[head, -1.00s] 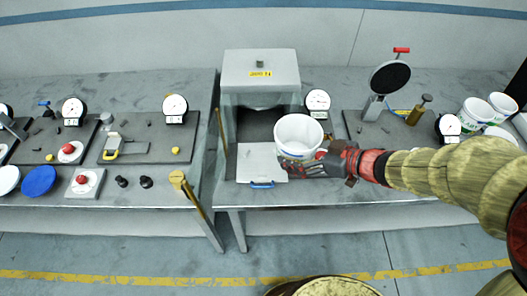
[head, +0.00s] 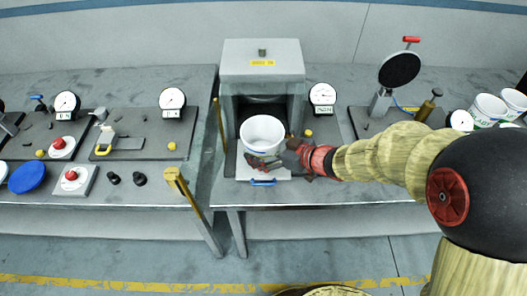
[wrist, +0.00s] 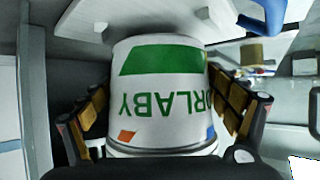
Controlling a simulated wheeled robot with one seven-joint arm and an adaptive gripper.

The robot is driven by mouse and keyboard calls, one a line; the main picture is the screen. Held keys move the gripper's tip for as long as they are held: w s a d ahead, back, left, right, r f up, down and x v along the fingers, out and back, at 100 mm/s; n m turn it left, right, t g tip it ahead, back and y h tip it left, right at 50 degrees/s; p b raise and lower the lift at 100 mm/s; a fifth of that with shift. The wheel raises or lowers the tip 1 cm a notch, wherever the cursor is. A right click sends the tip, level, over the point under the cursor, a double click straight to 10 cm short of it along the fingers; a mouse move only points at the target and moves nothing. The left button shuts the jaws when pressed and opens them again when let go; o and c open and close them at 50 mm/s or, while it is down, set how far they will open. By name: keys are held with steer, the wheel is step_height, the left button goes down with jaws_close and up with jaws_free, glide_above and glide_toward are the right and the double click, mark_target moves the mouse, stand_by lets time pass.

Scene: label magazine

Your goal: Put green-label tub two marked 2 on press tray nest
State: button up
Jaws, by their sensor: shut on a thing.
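A white tub (head: 263,130), open at the top, is held upright in front of the press opening. In the wrist view the tub (wrist: 160,88) shows a green band and green lettering, upside down; I cannot see a number 2 on it. My gripper (head: 268,160) is shut on the tub, with tan finger pads on both its sides in the wrist view. The pale press tray (head: 243,170) with a blue front handle lies under the tub. The tub hides the nest, and I cannot tell whether the tub touches the tray.
The grey press housing (head: 262,62) stands close behind the tub, with side walls around its opening. A dial gauge (head: 322,94) and a yellow knob are to its right. More tubs (head: 487,108) stand at the far right. A yellow-topped lever (head: 174,176) is at the left.

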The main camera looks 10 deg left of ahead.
steer(key=shift+f, duration=0.85)
steer(key=shift+r, duration=0.1)
steer(key=o, duration=0.8)
